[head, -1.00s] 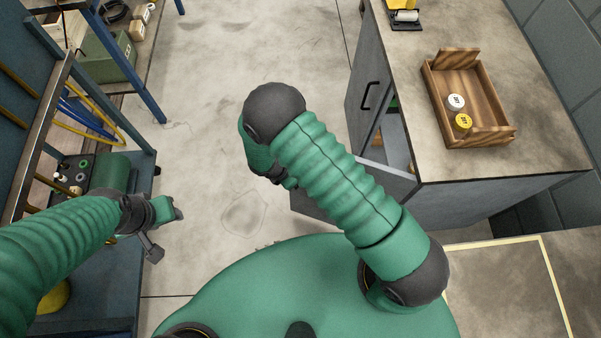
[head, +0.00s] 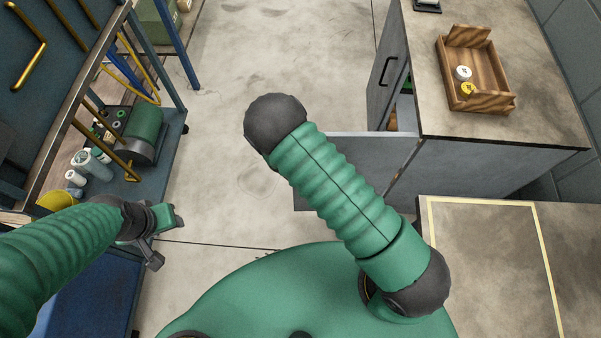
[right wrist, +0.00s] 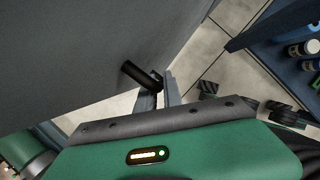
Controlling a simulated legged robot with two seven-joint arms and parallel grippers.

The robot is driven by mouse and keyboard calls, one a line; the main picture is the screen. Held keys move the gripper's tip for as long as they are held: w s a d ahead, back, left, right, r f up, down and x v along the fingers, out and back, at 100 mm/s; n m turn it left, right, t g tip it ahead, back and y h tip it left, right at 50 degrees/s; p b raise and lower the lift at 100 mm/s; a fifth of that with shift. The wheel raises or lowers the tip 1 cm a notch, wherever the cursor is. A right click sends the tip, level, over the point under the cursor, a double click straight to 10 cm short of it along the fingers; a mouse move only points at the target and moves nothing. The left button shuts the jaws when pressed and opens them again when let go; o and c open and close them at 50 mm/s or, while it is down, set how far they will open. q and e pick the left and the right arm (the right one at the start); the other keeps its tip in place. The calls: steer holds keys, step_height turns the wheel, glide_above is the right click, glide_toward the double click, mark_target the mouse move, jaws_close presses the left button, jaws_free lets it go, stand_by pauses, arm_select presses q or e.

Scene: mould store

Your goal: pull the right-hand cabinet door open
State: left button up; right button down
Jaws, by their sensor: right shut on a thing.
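The right-hand cabinet door (head: 372,160) is a grey panel standing out from the cabinet front in the head view, with a gap at its inner side. My right arm covers part of it. In the right wrist view the door (right wrist: 60,60) fills the upper left, with a black bar handle (right wrist: 138,74) on it. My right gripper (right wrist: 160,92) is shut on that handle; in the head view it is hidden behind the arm. The left-hand door (head: 386,80), with its own black handle, is also ajar. My left gripper (head: 163,236) is empty, its fingers apart, over the floor at left.
The cabinet top (head: 430,110) holds a wooden tray (head: 507,101) with a white and a yellow-topped container. A bench (head: 480,260) with a yellow outline is at lower right. A blue shelf rack (head: 172,150) with bottles stands close at left. The floor between is clear.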

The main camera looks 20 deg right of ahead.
steer(key=shift+d, duration=0.1)
steer(key=c, duration=1.8)
jaws_free()
steer(key=shift+o, duration=0.2)
steer(key=p+v, duration=0.3)
steer(key=v, duration=1.4)
steer(key=shift+p, duration=0.35)
